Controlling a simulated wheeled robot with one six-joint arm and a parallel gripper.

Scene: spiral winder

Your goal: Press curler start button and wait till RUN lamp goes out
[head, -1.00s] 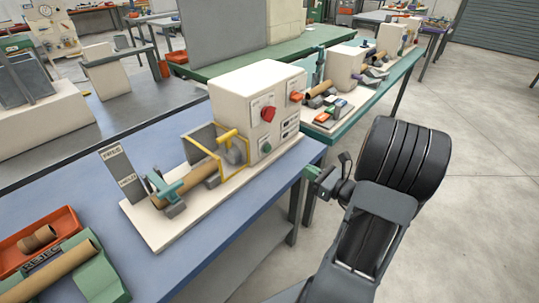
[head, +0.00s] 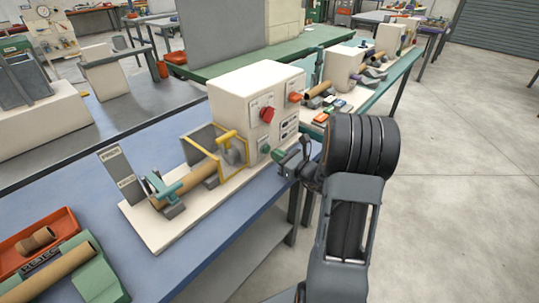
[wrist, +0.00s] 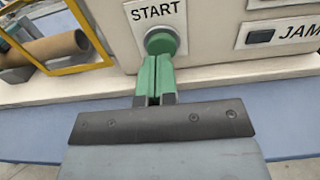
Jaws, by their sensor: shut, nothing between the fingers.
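The curler is a cream box (head: 235,104) on a pale base plate on the blue bench. Its green start button (wrist: 161,41) sits under the START label in the wrist view; it also shows low on the panel in the head view (head: 265,149). My gripper (wrist: 155,58) is shut and empty, its green fingertips at the button's lower edge in the wrist view. I cannot tell whether they touch it. In the head view my gripper (head: 279,156) is just right of the button. No lamp is readable as RUN.
A red knob (head: 267,114) is above the button, and a JAM label (wrist: 297,33) is to its right. A yellow guard frame (head: 232,150) stands left, beside a brown tube (head: 184,188). A reject tray (head: 40,240) is at front left. Open floor lies right.

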